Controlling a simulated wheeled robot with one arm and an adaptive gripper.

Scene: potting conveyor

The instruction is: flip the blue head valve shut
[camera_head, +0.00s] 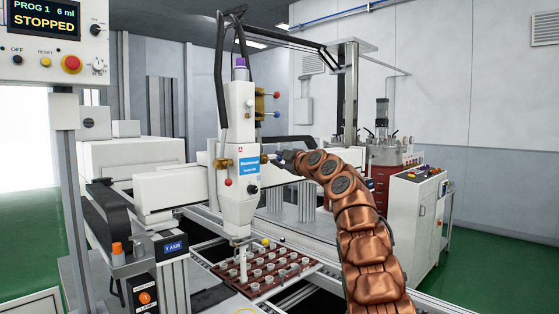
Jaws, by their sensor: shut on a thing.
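The white dispensing head (238,185) stands in the middle of the view, with a blue label on its front. A brass valve block (260,104) is on its upper right side. A lever with a blue ball end (277,114) sticks out to the right from this block, below a lever with a red ball end (276,95). My gripper (273,159) comes in from the right, well below the blue lever and apart from it. It is shut at a small brass fitting (264,158) on the head's side. The fingertips are small and the exact contact is hard to see.
A dark red tray (262,292) with several small pots lies under the head's nozzle. A black cable runs over the head to a post on the right. The control panel (42,28) at upper left reads STOPPED. Space right of the two levers is free.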

